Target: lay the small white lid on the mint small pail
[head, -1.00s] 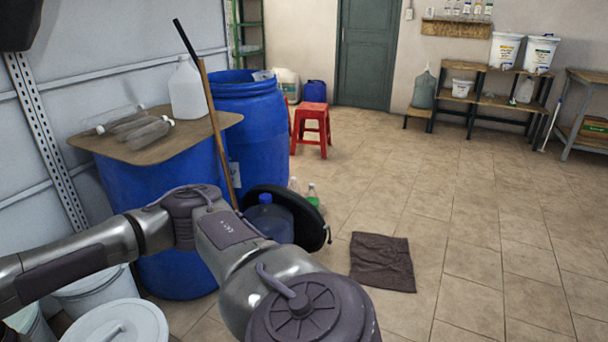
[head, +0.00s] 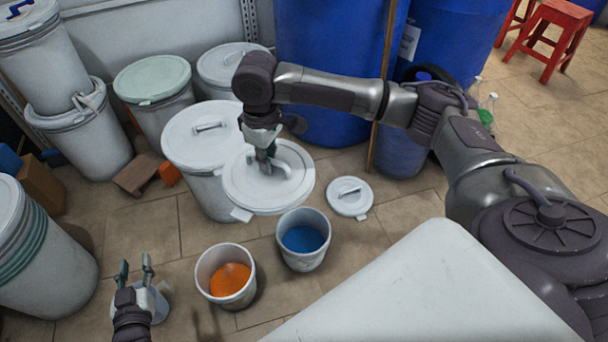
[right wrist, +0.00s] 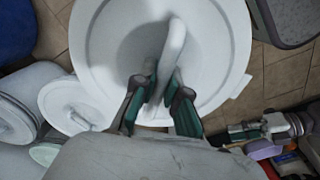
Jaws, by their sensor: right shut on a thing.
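My right gripper (head: 266,160) is shut on the arched handle of a white lid (head: 240,190), held roughly level above the floor; the lid also fills the top of the right wrist view (right wrist: 100,45). A smaller-looking white lid (head: 350,197) with a handle lies on the floor to its right. Two open small pails stand below: one with blue inside (head: 303,262), one with orange inside (head: 225,300). Neither looks clearly mint; I cannot tell which is the mint pail. My left gripper (head: 135,268) is open at lower left, over a pale container (head: 158,304) partly hidden by it.
A lidded white drum (head: 195,150) stands just behind the held lid. A drum with a mint lid (head: 152,78) and another white-lidded drum (head: 230,62) stand behind. Stacked white pails (head: 70,110) and a large drum (head: 45,270) are at left. Blue barrels (head: 330,60) stand at the back.

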